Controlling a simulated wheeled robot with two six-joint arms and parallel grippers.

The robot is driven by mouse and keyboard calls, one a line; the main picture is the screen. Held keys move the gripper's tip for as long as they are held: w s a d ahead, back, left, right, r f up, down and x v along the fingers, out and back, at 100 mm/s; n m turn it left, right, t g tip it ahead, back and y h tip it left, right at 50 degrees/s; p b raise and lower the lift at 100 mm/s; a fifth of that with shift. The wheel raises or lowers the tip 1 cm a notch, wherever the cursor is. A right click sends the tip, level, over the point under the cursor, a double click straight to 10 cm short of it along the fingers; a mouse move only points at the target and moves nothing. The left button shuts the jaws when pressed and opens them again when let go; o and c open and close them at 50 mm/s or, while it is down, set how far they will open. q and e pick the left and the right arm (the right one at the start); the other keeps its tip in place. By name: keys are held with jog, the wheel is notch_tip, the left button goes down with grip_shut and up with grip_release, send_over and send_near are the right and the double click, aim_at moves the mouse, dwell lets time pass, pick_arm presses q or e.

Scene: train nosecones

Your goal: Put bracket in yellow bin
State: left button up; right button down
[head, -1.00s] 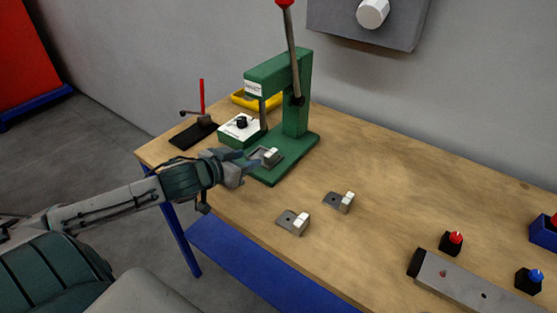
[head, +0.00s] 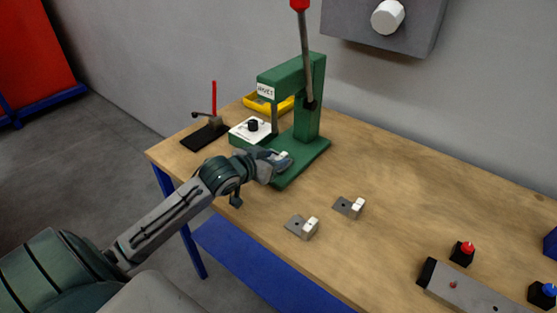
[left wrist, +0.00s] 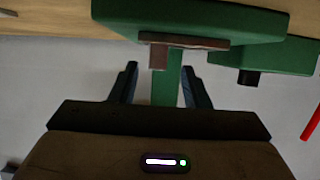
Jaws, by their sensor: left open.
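A small bracket, a grey plate with a pale block, sits on the base of the green rivet press; only its pale block (head: 284,155) shows past my gripper in the head view. In the left wrist view the bracket (left wrist: 185,40) is a dark plate with a block, just beyond the fingertips. My left gripper (head: 276,165) is at the bracket with its fingers apart; they also show in the left wrist view (left wrist: 160,76), with nothing held between them. The yellow bin (head: 256,103) lies behind the press, partly hidden by it. My right gripper is out of view.
The green press (head: 308,110) has a tall lever. Two more brackets (head: 302,228) (head: 349,207) lie on the wooden table (head: 420,210). Button boxes (head: 462,253) stand at the right.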

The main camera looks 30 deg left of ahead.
aim_at(280, 157)
pick_arm(q)
jog(key=shift+x, duration=1.7)
jog(key=shift+d, duration=0.15)
grip_shut()
